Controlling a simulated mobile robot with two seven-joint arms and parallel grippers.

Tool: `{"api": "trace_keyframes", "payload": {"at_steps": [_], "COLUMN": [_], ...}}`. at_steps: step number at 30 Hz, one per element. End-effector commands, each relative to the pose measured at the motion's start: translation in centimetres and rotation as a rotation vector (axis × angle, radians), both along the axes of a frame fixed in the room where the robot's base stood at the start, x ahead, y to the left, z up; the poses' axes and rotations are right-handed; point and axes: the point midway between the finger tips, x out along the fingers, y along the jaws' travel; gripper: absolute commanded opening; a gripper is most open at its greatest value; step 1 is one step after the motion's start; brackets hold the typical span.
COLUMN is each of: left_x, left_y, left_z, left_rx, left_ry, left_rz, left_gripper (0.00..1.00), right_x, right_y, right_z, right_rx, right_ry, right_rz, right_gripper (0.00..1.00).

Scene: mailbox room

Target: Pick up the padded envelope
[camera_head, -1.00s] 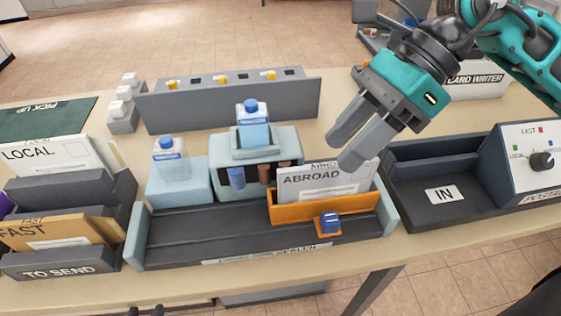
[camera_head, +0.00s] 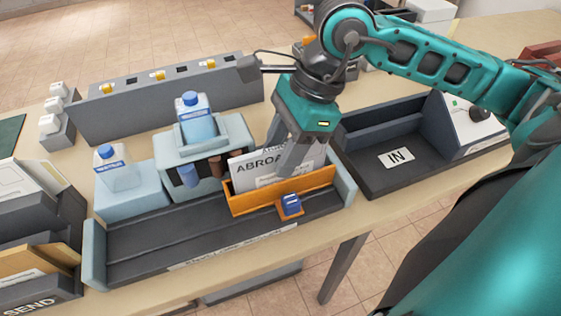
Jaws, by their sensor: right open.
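A white envelope marked ABROAD (camera_head: 252,170) stands in an orange holder (camera_head: 258,203) on the grey tray. My right gripper (camera_head: 279,158) is open, pointing down at the right part of this envelope. Its fingers cover part of the envelope; I cannot tell if they touch it or straddle it. A tan envelope (camera_head: 32,263) lies in the rack at the left edge. No label shows which one is the padded envelope. My left gripper is not in view.
The grey tray (camera_head: 130,250) has a blue clip block (camera_head: 291,204) at its front. Blue-capped bottles (camera_head: 197,120) stand behind it. A dark IN tray (camera_head: 380,178) is at the right. A long grey rack (camera_head: 170,100) stands at the back.

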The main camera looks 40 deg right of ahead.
Motion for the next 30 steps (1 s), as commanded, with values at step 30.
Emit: {"api": "trace_keyframes", "payload": {"at_steps": [30], "left_x": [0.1], "left_y": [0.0], "left_z": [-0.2], "left_rx": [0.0], "left_ry": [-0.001], "left_rz": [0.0], "left_gripper": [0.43], "right_x": [0.3], "right_y": [0.9], "right_z": [-2.3], "right_rx": [-0.001], "right_ry": [-0.001], "right_rz": [0.0], "right_gripper": [0.21]}}
